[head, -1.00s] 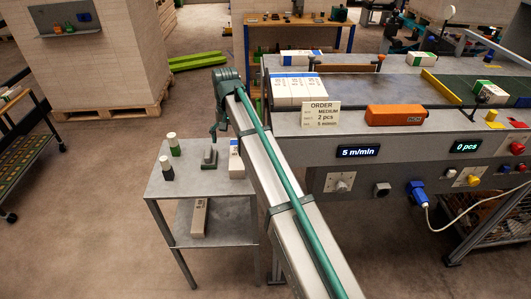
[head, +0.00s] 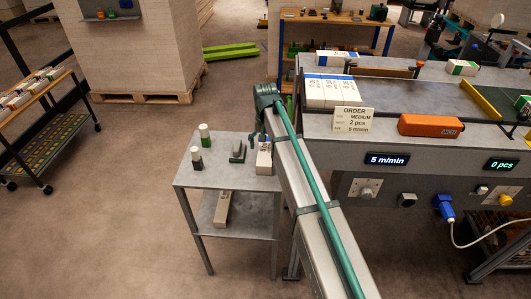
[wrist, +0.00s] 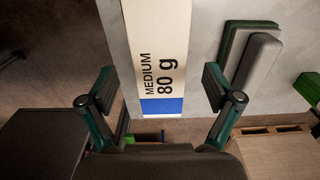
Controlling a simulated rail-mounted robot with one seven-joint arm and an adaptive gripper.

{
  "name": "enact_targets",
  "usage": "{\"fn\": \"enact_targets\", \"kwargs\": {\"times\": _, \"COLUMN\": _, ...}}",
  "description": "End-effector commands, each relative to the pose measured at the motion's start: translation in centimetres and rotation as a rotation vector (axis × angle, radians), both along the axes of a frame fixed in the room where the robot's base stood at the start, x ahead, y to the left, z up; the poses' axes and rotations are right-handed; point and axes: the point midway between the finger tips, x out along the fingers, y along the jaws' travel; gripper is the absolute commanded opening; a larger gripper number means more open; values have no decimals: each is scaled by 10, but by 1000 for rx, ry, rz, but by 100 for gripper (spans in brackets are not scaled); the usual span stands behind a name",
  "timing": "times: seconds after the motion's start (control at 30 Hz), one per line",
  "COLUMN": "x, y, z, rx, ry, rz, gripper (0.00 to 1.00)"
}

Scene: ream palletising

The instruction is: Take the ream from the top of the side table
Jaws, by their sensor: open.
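The side table (head: 215,178) stands left of the conveyor bench in the head view. A white ream (head: 264,162) lies on its top near the right edge, partly hidden by my arm. In the wrist view the ream (wrist: 158,55) shows "MEDIUM 80 g" and a blue band at its near end. My gripper (wrist: 160,88) is open, with one finger on each side of the ream and gaps visible on both sides. I cannot tell how far above the ream the fingertips are. In the head view the gripper is mostly hidden behind my arm.
A dark grey-and-green object (head: 238,151) and two small bottles (head: 201,146) stand left of the ream. Another ream-like block (head: 222,208) lies on the lower shelf. The conveyor bench (head: 400,155) rises close on the right, with several reams and an order sign (head: 353,120).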

Motion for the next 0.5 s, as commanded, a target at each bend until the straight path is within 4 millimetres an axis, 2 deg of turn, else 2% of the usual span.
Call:
{"fn": "enact_targets", "kwargs": {"times": 0.2, "x": -1, "y": 0, "z": -23, "rx": 0, "ry": 1, "rz": 0, "gripper": 90}}
{"fn": "enact_targets", "kwargs": {"times": 0.43, "x": 0, "y": 0, "z": -26, "rx": 0, "ry": 0, "rz": 0, "gripper": 90}}
{"fn": "enact_targets", "kwargs": {"times": 0.47, "x": 0, "y": 0, "z": -26, "rx": 0, "ry": 0, "rz": 0, "gripper": 88}}
{"fn": "enact_targets", "kwargs": {"times": 0.5, "x": 0, "y": 0, "z": -26, "rx": 0, "ry": 0, "rz": 0, "gripper": 81}}
